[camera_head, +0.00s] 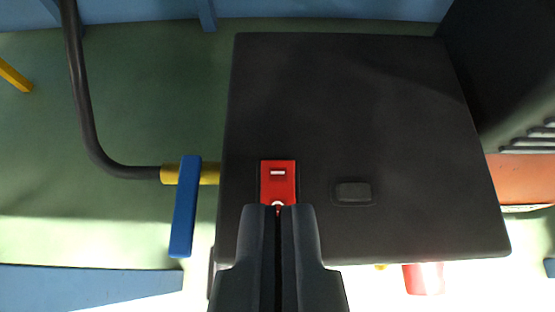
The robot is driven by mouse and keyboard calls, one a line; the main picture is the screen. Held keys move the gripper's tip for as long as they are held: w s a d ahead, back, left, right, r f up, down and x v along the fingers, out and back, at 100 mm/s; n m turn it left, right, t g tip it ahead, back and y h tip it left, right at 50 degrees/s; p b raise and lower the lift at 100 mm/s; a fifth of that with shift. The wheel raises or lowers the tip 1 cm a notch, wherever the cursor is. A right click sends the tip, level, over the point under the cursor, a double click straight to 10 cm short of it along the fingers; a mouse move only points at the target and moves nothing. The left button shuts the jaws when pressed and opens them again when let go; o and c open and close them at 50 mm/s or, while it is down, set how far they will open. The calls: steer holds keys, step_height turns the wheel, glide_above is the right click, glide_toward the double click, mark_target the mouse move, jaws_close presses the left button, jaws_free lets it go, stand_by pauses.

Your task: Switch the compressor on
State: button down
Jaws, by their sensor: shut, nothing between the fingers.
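The compressor appears as a large dark box (400,110) filling the middle and right of the view. A red rocker switch (278,178) is set in its face, with a white bar mark on its upper part and a white ring mark at its lower end. My gripper (278,208) is shut and empty. Its fingertips overlap the lower end of the switch in the picture. I cannot tell whether they touch it. The fingers hide the area just below the switch.
A small black button or plate (353,193) lies right of the switch. A blue lever (185,207) on a yellow fitting (209,173) stands left of the box, with a black hose (88,120) attached. A red cylinder (424,278) shows below the box.

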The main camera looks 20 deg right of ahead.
steer(key=b, duration=0.2)
glide_above(279, 178)
steer(key=s, duration=0.2)
steer(key=f, duration=0.3)
steer(key=shift+s+a+f, duration=0.1)
steer(key=shift+a+f, duration=0.15)
steer(key=shift+w+f+b, duration=0.2)
steer(key=shift+f+b, duration=0.3)
steer(key=shift+f, duration=0.65)
steer(key=shift+w+f, duration=0.1)
steer(key=shift+f, duration=0.75)
steer(key=shift+w+b, duration=0.2)
steer(key=shift+b, duration=0.15)
steer(key=shift+w+d+r+b, duration=0.2)
steer(key=shift+w+r+b, duration=0.05)
steer(key=shift+w+b, duration=0.4)
steer(key=shift+r, duration=0.1)
